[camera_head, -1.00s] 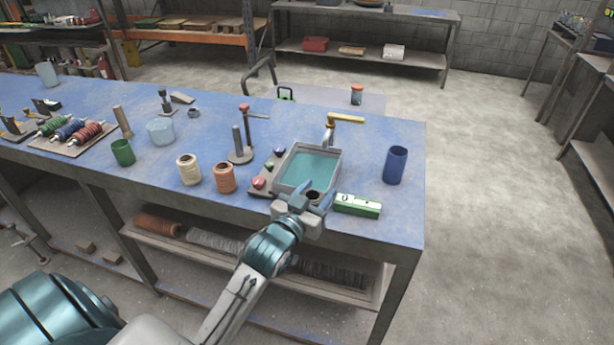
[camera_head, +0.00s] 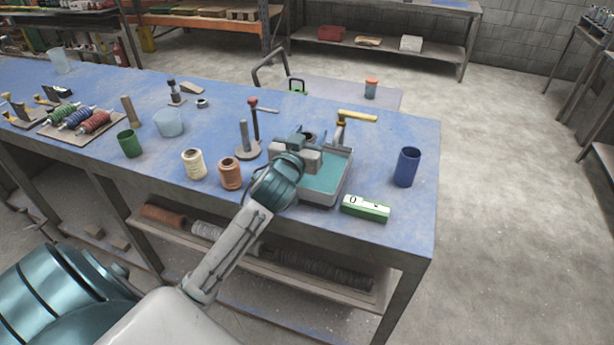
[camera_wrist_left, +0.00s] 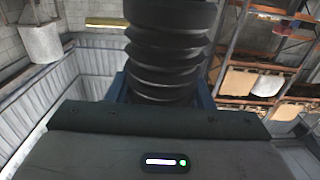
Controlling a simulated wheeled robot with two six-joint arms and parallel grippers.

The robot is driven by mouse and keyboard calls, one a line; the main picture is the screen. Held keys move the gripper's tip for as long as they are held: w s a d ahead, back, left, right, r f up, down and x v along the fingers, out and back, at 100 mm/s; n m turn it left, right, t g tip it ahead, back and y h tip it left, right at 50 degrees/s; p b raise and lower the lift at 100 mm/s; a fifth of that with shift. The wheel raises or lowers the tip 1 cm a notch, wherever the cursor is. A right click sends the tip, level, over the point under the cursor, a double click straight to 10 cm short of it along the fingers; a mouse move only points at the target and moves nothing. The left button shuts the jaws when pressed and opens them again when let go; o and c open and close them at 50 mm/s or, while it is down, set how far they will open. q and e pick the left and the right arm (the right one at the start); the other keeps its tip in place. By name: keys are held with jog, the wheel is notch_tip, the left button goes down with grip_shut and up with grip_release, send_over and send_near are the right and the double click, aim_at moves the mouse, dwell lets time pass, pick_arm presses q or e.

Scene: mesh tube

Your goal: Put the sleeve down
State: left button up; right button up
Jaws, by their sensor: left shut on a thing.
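My left gripper (camera_head: 309,142) is shut on the dark ribbed sleeve (camera_wrist_left: 168,50), which fills the middle of the left wrist view. I cannot tell how high the sleeve is above the tray. My right gripper is not in view.
A yellow-handled tap (camera_head: 357,116) stands behind the tray. A green box with a display (camera_head: 366,208) lies in front and a blue cup (camera_head: 407,167) stands right.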

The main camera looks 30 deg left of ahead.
pick_arm(q)
notch_tip(320, 180, down, 8)
jog(key=shift+r+p, duration=0.1)
jog(key=shift+p, duration=0.4)
jog(key=o, duration=1)
jog(key=shift+o, duration=0.2)
jog(key=shift+s+f, duration=0.1)
jog(key=shift+f, duration=0.1)
